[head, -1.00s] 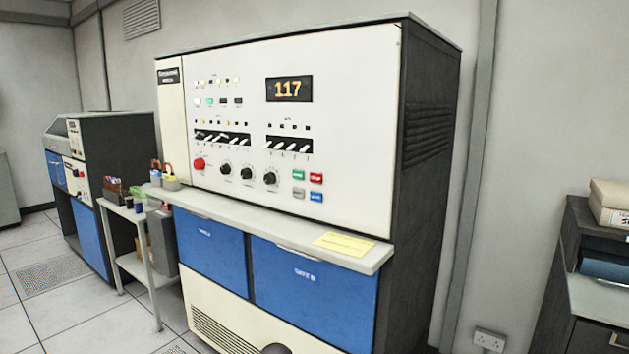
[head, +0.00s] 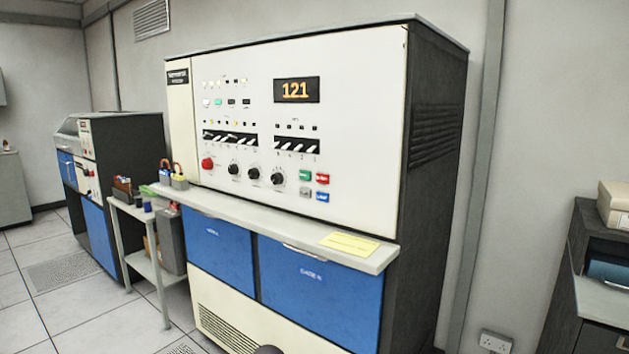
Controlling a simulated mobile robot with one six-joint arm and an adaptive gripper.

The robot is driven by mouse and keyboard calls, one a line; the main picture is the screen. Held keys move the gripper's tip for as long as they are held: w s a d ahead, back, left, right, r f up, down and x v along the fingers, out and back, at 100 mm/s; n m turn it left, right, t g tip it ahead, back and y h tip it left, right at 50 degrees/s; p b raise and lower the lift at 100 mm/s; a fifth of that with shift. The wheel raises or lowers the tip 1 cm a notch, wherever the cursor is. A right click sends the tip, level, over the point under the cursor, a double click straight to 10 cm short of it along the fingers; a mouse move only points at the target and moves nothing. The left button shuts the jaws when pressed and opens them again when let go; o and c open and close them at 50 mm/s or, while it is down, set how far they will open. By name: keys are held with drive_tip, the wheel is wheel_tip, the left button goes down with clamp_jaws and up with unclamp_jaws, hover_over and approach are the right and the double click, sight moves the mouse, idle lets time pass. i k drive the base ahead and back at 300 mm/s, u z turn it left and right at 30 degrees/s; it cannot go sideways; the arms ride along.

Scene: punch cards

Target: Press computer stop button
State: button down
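The computer (head: 365,110) is a tall cabinet with a white control panel and dark sides. Low on the right of the panel are several small push buttons: a green button (head: 305,175), a red button (head: 323,178), a grey button (head: 304,190) and a blue button (head: 322,197). Their lettering is too small to read surely. A larger round red knob (head: 208,163) sits at the panel's lower left. The orange number display (head: 297,90) reads 121.
A grey shelf (head: 290,229) juts out below the panel, with a yellow paper (head: 349,244) on it. A small side table (head: 146,216) stands left of the computer. A dark cabinet (head: 562,275) stands at the right. Tiled floor (head: 85,320) is open at the lower left.

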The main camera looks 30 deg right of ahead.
sight(321, 178)
drive_tip(key=u, duration=0.2)
drive_tip(key=k, duration=1.5)
drive_tip(key=z, duration=0.4)
drive_tip(key=i, duration=1)
drive_tip(key=z, duration=0.1)
